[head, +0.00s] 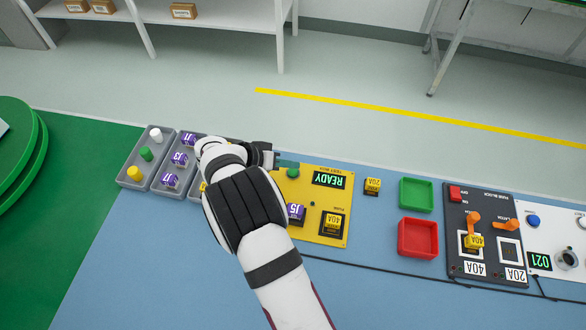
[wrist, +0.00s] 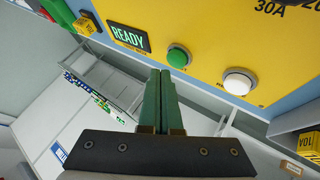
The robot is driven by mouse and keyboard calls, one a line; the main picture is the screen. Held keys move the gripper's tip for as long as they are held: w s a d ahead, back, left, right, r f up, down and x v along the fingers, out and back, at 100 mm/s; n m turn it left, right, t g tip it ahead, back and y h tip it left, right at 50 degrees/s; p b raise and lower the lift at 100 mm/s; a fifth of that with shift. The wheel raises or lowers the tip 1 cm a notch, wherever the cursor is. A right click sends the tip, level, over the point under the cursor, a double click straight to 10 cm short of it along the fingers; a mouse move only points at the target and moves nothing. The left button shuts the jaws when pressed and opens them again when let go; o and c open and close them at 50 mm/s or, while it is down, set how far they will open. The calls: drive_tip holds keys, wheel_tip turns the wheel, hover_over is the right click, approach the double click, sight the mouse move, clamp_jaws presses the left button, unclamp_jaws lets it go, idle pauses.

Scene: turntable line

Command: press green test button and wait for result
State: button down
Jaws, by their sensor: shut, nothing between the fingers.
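The green test button (head: 293,173) is on the yellow test box (head: 318,200), beside a display (head: 329,180) that reads READY. In the wrist view the button (wrist: 178,57) shows as a green dome in a metal ring. My gripper (head: 287,160) is shut and empty, with its green fingers close to the button. In the wrist view the fingertips (wrist: 160,72) are just short of the button's lower left edge; I cannot tell whether they touch it. A white round button or lamp (wrist: 239,82) sits beside it. My arm hides part of the box's left side.
The box holds a purple relay (head: 296,212) and a yellow 40A fuse (head: 333,226). A loose yellow fuse (head: 373,185), a green tray (head: 416,180) and a red tray (head: 417,222) lie to the right, then a dark fuse panel (head: 458,210). Grey part trays (head: 135,176) stand left.

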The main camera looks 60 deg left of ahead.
sight(290, 174)
drive_tip(key=shift+f, duration=0.1)
drive_tip(key=shift+f, duration=0.35)
drive_tip(key=shift+f, duration=0.45)
idle(0.7)
drive_tip(key=shift+r, duration=0.85)
drive_tip(key=shift+r, duration=2.55)
